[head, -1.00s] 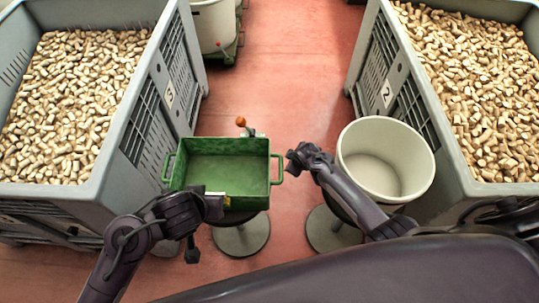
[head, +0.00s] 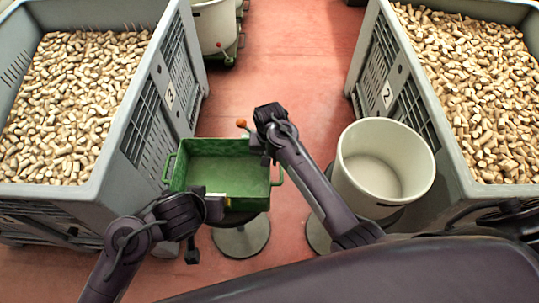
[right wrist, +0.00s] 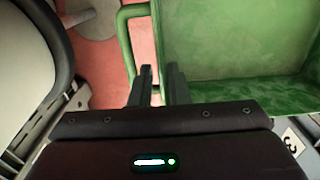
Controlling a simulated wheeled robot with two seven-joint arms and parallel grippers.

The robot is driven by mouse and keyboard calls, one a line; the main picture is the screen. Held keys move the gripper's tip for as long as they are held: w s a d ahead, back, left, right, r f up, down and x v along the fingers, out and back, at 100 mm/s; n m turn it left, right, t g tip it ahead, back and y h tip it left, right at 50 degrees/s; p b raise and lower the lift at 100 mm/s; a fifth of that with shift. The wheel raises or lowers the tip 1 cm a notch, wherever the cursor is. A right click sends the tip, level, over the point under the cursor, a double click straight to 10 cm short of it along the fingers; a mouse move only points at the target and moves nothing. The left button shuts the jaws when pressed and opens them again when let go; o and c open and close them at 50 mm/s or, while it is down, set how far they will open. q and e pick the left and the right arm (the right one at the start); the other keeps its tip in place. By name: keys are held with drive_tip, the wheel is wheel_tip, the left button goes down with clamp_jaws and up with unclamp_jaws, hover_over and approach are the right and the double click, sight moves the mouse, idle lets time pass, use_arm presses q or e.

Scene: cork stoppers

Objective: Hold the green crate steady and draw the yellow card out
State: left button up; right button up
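The green crate (head: 222,171) stands open and empty on a round-based stand in the head view. Its wall and a side handle (right wrist: 125,40) fill the upper part of the right wrist view. A small yellow strip, likely the yellow card (head: 213,194), shows at the crate's front wall. My left gripper (head: 205,205) is at that front wall beside the yellow strip; its fingertips are hidden. My right gripper (right wrist: 158,85) is at the crate's right side wall near the handle. Its two fingers are apart, one on either side of the wall's line; contact is unclear.
A white bucket (head: 352,190) stands right of the crate. Large grey bins of corks (head: 190,75) (head: 365,75) flank the red floor (head: 290,60). An orange knob (head: 241,123) shows behind the crate. Another pale container (head: 213,25) stands farther back.

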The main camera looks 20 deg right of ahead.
wheel_tip(320, 180, down, 7)
drive_tip(key=shift+r, duration=0.1)
idle(0.4)
clamp_jaws()
use_arm(q)
drive_tip(key=shift+o, duration=0.4)
